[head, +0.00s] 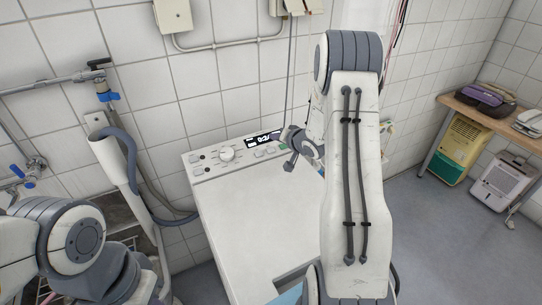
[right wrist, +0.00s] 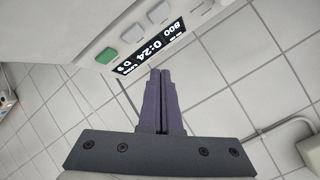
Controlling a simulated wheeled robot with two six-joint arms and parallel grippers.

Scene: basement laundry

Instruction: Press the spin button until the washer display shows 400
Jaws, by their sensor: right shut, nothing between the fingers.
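The white washer (head: 250,230) stands against the tiled wall with its control panel at the back of its top. Its black display (head: 263,140) also shows in the right wrist view (right wrist: 150,48), where it reads 800 and 0:24. Pale buttons (head: 259,153) and a green button (right wrist: 106,58) lie beside the display. I cannot read which one is the spin button. My right gripper (head: 289,164) is shut and empty near the panel's right end; its fingertips (right wrist: 160,74) appear by the display, contact unclear. My left gripper is out of view.
A round knob (head: 227,154) sits left of the display. Grey hoses and a white pipe (head: 112,160) stand left of the washer. A wooden table (head: 480,112) with appliances is at the right. Floor between is clear.

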